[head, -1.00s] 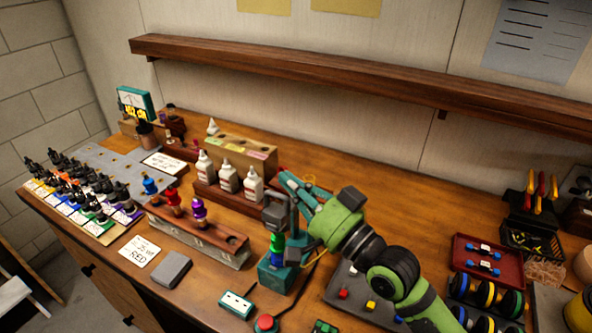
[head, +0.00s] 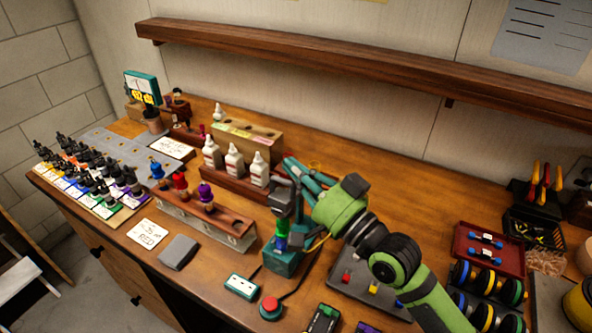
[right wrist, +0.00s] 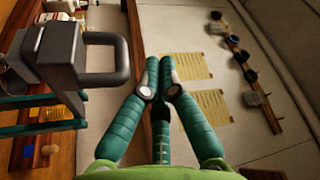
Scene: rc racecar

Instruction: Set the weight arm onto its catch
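The teal press stand (head: 282,263) is on the bench, with a green and blue piece (head: 281,238) in it. A dark grey weight with a loop handle (head: 283,188) is at the top of the stand; in the right wrist view its handle (right wrist: 128,62) is at upper left, beside my fingers. My right gripper (head: 290,165) is by the weight in the head view. In the right wrist view its teal fingers (right wrist: 159,75) are brought together at the tips with nothing between them, and the handle is outside them. I cannot make out the catch. My left gripper is out of view.
A wooden shelf (head: 350,62) runs above.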

